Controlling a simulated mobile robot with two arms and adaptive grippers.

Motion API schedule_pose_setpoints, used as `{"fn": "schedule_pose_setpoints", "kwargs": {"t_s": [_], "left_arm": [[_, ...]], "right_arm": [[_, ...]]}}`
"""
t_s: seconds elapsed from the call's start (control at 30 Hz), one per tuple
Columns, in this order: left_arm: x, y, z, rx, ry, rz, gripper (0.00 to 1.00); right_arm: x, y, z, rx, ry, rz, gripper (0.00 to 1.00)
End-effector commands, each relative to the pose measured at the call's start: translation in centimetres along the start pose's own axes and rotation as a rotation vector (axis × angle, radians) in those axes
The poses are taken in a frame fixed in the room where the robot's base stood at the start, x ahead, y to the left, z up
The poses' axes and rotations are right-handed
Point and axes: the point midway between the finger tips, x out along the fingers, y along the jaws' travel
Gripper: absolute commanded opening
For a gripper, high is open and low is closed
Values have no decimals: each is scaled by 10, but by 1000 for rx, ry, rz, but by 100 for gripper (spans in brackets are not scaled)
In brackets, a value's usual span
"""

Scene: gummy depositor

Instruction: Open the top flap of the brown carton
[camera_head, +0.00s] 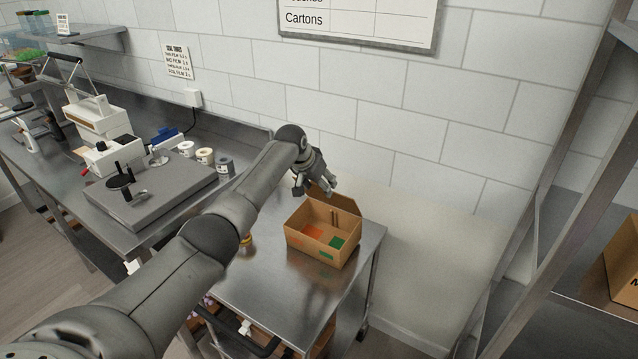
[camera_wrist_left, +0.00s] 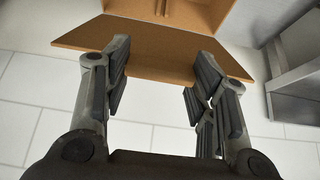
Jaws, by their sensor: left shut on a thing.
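The brown carton (camera_head: 312,246) stands on the right part of the steel table, with an orange patch and green patches showing. Its top is open and I see into it. The top flap (camera_head: 337,202) stands up from the far rim; it also shows in the left wrist view (camera_wrist_left: 155,50), with part of the carton (camera_wrist_left: 180,14) beyond. My left gripper (camera_head: 326,188) is at the flap's upper edge, above the carton's back. In the left wrist view its fingers (camera_wrist_left: 158,75) are either side of the flap's narrower edge, shut on the flap. My right gripper is not in view.
A tiled wall (camera_head: 440,120) rises close behind the carton. A metal rack (camera_head: 545,220) stands at right. The table (camera_head: 270,285) in front of the carton is clear.

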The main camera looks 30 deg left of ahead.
Motion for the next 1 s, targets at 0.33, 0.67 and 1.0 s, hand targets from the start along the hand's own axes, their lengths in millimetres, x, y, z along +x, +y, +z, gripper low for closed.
{"fn": "schedule_pose_setpoints", "kwargs": {"t_s": [0.33, 0.67, 1.0], "left_arm": [[0, 0, -1, 0, 2, 0, 10], [0, 0, -1, 0, 2, 0, 64], [0, 0, 0, 0, 1, 0, 75]], "right_arm": [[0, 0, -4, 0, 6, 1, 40], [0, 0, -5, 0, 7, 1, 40], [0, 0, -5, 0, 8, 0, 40]]}}
